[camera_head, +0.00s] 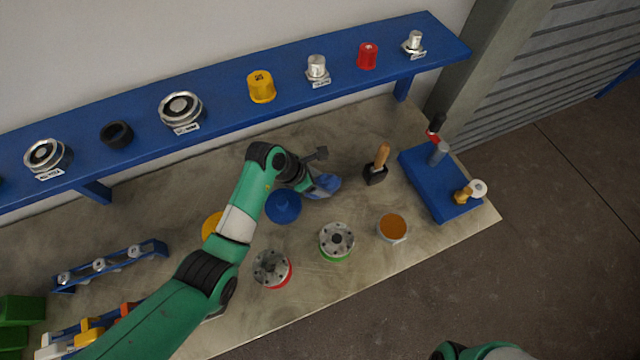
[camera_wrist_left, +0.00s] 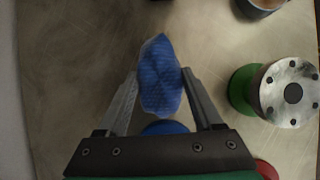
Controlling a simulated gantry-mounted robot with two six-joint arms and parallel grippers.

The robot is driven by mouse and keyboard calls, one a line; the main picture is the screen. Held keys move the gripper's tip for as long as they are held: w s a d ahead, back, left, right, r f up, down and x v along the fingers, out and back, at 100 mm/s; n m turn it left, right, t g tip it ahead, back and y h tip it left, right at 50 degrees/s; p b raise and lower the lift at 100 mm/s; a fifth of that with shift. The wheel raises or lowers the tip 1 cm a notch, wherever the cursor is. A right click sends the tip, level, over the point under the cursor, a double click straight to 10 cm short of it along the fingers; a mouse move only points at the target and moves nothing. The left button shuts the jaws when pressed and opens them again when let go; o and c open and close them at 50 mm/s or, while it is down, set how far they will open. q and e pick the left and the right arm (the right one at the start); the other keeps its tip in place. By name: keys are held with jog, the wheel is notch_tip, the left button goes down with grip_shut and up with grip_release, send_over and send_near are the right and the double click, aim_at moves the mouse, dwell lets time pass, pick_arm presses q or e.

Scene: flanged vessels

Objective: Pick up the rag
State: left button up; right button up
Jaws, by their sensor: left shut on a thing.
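The blue rag (camera_head: 325,184) is over the middle of the table, at the end of my left arm. My left gripper (camera_head: 314,183) is at the rag, partly hidden by the wrist. In the left wrist view the rag (camera_wrist_left: 160,75) is bunched between the two fingertips of the left gripper (camera_wrist_left: 159,80), which are shut on it. I cannot tell from these frames whether the rag touches the table. My right gripper is not in view; only a piece of my right arm shows at the bottom edge of the head view.
A blue round dish (camera_head: 283,206) lies close to the left gripper. A green-based flanged vessel (camera_head: 337,241), a red-based one (camera_head: 271,268) and a cup of orange content (camera_head: 393,228) stand in front. A wooden-handled tool (camera_head: 379,162) and a blue stand (camera_head: 436,184) are to the right.

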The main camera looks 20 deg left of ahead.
pick_arm(q)
jog(key=s+r+p, duration=0.6)
jog(key=s+r, duration=0.3)
jog(key=s, duration=0.5)
jog(key=shift+r, duration=0.4)
